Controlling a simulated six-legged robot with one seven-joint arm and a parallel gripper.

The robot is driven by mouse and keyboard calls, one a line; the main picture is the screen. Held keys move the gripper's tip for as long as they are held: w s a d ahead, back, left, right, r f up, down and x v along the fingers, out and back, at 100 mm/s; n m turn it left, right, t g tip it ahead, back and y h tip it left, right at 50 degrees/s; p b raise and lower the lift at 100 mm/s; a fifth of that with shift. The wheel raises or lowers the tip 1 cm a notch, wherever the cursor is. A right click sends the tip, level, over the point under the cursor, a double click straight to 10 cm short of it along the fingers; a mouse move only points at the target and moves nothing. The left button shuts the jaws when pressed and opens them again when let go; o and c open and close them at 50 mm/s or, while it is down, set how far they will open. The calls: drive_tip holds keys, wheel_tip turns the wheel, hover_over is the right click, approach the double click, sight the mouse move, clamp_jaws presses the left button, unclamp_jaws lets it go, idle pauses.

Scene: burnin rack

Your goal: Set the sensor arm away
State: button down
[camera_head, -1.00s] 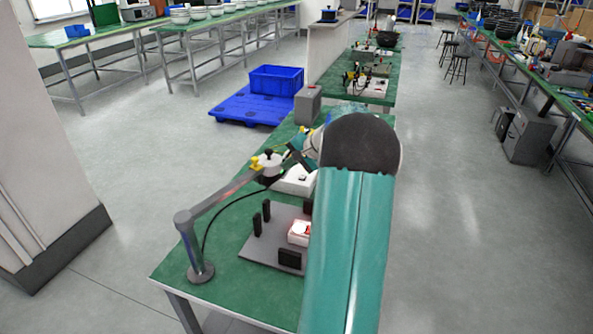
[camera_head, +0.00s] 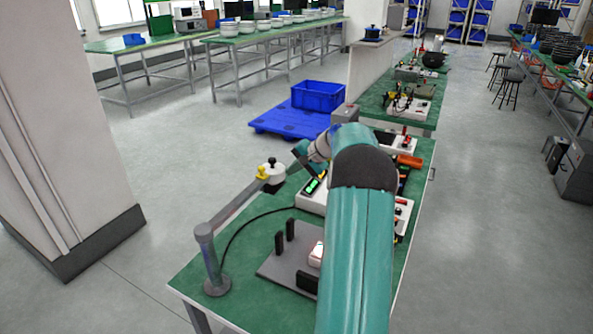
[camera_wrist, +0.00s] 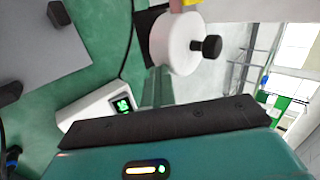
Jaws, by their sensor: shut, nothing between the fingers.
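The sensor arm (camera_head: 238,202) is a grey bar on a post with a round base at the near left of the green bench. At its far end is a white round head (camera_head: 274,174) with a black knob and a yellow part beside it. The head also shows at the top of the wrist view (camera_wrist: 172,45), its knob pointing right. My gripper (camera_head: 299,160) is just right of the head in the head view. It is shut and empty. In the wrist view its fingers (camera_wrist: 153,85) end close below the head; I cannot tell whether they touch.
A grey plate (camera_head: 272,265) with black posts lies on the bench near the post. A white device with a green display (camera_head: 314,188) sits beyond it, below my gripper. A black cable curves over the bench. A blue crate (camera_head: 318,96) stands on a blue pallet (camera_head: 275,121) behind.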

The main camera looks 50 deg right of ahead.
drive_tip(key=shift+w+a+r, duration=0.1)
drive_tip(key=shift+w+a, duration=0.15)
drive_tip(key=shift+w, duration=0.2)
drive_tip(key=shift+w+a+r, duration=0.1)
drive_tip(key=shift+w+a, duration=0.1)
drive_tip(key=shift+w, duration=0.25)
drive_tip(key=s+f+v, duration=0.1)
drive_tip(key=v, duration=1.3)
drive_tip(key=shift+s+d+r, duration=0.2)
drive_tip(key=shift+s+d, duration=0.05)
drive_tip(key=shift+d, duration=0.25)
